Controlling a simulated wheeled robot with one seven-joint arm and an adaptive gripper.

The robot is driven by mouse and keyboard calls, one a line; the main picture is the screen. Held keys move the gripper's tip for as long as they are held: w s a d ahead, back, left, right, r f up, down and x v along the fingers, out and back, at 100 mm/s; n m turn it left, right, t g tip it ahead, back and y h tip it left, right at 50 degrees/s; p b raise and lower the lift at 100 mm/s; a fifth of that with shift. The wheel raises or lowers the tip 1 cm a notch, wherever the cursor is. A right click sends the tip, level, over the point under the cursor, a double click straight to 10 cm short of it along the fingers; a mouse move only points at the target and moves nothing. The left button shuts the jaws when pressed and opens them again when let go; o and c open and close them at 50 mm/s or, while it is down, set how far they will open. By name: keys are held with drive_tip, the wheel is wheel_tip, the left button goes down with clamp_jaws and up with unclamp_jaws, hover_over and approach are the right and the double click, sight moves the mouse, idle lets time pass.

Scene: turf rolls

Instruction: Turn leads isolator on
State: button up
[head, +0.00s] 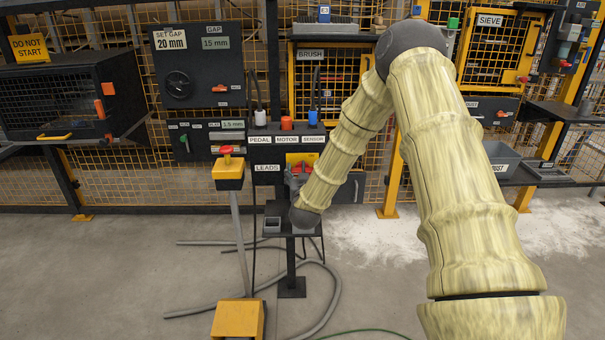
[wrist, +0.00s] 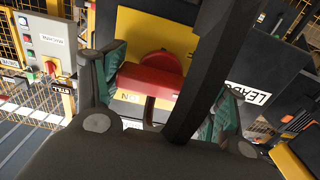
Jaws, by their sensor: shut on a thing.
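The leads isolator is a yellow plate (head: 310,158) with a red rotary handle (head: 301,169), right of the LEADS label (head: 267,168). In the wrist view the red handle (wrist: 148,82) lies between the green-padded fingers of my gripper (wrist: 166,88), which is shut on it. The word ON shows on the yellow plate (wrist: 128,97) beside the handle. A dark bar crosses the view and hides part of the handle's right side. In the head view my gripper (head: 294,180) is at the isolator, partly hidden by my wrist.
Above the isolator is a panel labelled PEDAL, MOTOR, SENSOR (head: 286,140). A small shelf (head: 292,230) stands below it. A yellow box with a red knob (head: 228,172) stands on a post to the left. Grey hoses (head: 325,310) lie on the floor.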

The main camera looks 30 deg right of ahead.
drive_tip(key=m, duration=0.4)
drive_tip(key=shift+m, duration=0.4)
drive_tip(key=m+b, duration=0.1)
drive_tip(key=m, duration=0.3)
drive_tip(key=shift+m+b, duration=0.3)
drive_tip(key=m+b, duration=0.1)
drive_tip(key=m, duration=0.3)
drive_tip(key=shift+d+f+b, duration=0.1)
drive_tip(key=shift+f+b, duration=0.05)
drive_tip(key=shift+b, duration=0.2)
drive_tip(key=shift+m+b, duration=0.95)
drive_tip(key=shift+m, duration=1.25)
drive_tip(key=o, duration=1)
